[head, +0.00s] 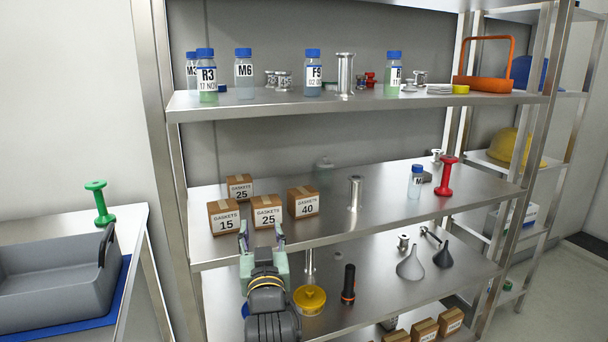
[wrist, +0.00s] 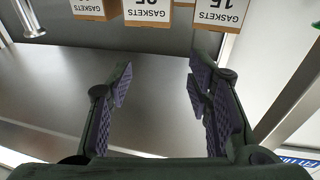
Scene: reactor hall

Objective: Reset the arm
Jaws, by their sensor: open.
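My gripper (head: 262,237) is open and empty in front of the middle shelf (head: 370,205) of a metal rack. In the head view its fingertips show just below the gasket boxes. In the wrist view my gripper (wrist: 157,88) has its two purple-padded fingers spread apart, with nothing between them. Cardboard gasket boxes marked 15 (head: 224,218), 25 (head: 267,213) and 40 (head: 303,203) stand on the middle shelf, with another 25 box (head: 240,188) behind. In the wrist view the 15 box (wrist: 220,14) appears upside down beyond the fingers, apart from them.
The upper shelf (head: 360,101) holds labelled bottles, metal fittings and an orange carrier (head: 484,84). A grey tray (head: 50,288) stands on the left table. The rack's left post (head: 165,150) is near my arm.

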